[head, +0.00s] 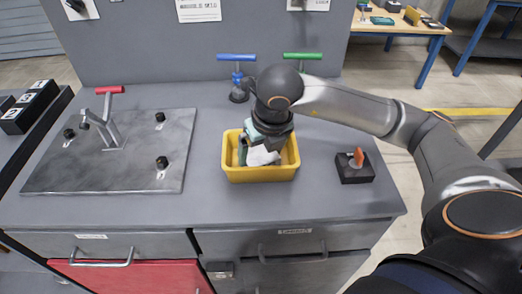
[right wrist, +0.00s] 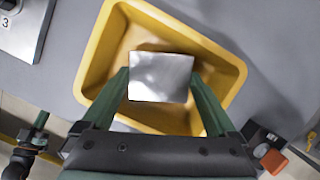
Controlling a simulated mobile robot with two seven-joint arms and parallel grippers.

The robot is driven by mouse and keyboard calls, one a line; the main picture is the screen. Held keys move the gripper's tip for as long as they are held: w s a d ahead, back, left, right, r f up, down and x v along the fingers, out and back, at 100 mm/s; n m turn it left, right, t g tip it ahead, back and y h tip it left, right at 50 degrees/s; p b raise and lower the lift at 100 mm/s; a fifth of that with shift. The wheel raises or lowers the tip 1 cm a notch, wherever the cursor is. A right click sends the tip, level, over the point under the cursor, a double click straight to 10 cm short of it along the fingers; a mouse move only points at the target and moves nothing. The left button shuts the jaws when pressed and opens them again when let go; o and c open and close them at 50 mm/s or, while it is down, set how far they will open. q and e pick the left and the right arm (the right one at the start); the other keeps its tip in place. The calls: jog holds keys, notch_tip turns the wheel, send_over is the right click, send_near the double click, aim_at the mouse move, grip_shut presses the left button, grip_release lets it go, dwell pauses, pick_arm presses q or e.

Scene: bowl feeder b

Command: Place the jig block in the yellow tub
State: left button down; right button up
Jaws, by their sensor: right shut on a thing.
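The jig block is a silver-grey metal block (right wrist: 161,77) gripped between the green fingers of my right gripper (right wrist: 160,85). In the head view the right gripper (head: 261,148) points down into the mouth of the yellow tub (head: 260,174), with the pale block (head: 262,157) partly hidden by the wrist and the tub's front wall. The tub (right wrist: 228,66) surrounds the block in the right wrist view. I cannot tell whether the block touches the tub floor. What looks like my left gripper (right wrist: 32,143) shows small at the wrist view's lower left; its jaws are unclear.
A black box with an orange switch (head: 355,170) stands right of the tub. A metal plate with a red-handled clamp (head: 110,150) lies at the left. Blue-handled (head: 236,75) and green-handled tools stand behind the tub. The bench in front of the tub is clear.

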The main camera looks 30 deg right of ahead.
jog(key=shift+r, duration=0.1)
jog(key=o, duration=1.4)
jog(key=shift+f, duration=0.2)
jog(key=shift+o, duration=0.2)
jog(key=shift+r, duration=0.4)
jog(key=p+v, duration=0.1)
jog(key=v, duration=1)
jog(key=shift+s+r+p, duration=0.2)
jog(key=shift+r+p, duration=0.05)
jog(key=shift+p, duration=0.15)
